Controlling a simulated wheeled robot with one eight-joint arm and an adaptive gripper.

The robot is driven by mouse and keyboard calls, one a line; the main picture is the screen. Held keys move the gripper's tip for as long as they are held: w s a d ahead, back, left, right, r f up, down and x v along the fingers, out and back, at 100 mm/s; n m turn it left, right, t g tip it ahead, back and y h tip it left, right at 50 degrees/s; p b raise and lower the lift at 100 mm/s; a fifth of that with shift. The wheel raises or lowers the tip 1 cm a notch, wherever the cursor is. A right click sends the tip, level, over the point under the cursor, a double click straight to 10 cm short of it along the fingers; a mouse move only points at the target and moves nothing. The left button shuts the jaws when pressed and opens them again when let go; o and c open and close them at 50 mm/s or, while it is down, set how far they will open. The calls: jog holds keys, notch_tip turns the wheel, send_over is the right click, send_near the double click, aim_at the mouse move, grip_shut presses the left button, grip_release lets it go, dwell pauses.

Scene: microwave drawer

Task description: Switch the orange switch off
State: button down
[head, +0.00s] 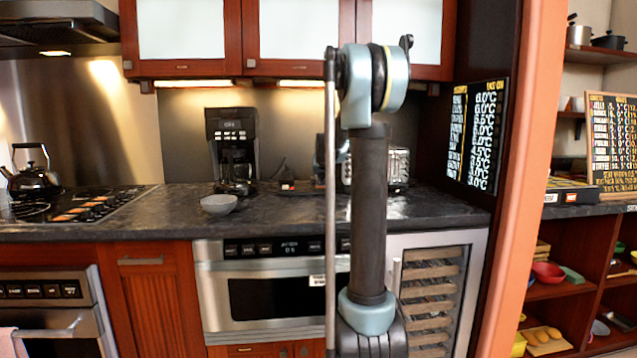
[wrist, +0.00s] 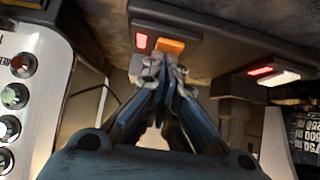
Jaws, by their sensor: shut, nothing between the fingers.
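The orange switch (wrist: 172,46) shows at the top middle of the wrist view, on a brown mount beside a glowing red patch (wrist: 141,41). My gripper (wrist: 160,66) is shut and empty. Its fingertips are just below the orange switch in that picture; I cannot tell whether they touch it. In the head view my arm stands in front of the counter and hides most of my gripper. I cannot make out the orange switch for sure there.
A second, pale switch (wrist: 279,78) with a red light is to the right in the wrist view. A chrome appliance with round knobs (wrist: 10,95) is at left. On the counter (head: 270,215) are a coffee maker (head: 232,150), a bowl (head: 219,204) and a toaster (head: 398,165).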

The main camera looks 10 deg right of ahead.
aim_at(320, 187)
jog(key=shift+s, duration=0.25)
jog(key=r, duration=0.4)
jog(key=shift+s, duration=0.3)
jog(key=v, duration=0.9)
jog(key=shift+s, duration=0.4)
jog(key=shift+s, duration=0.1)
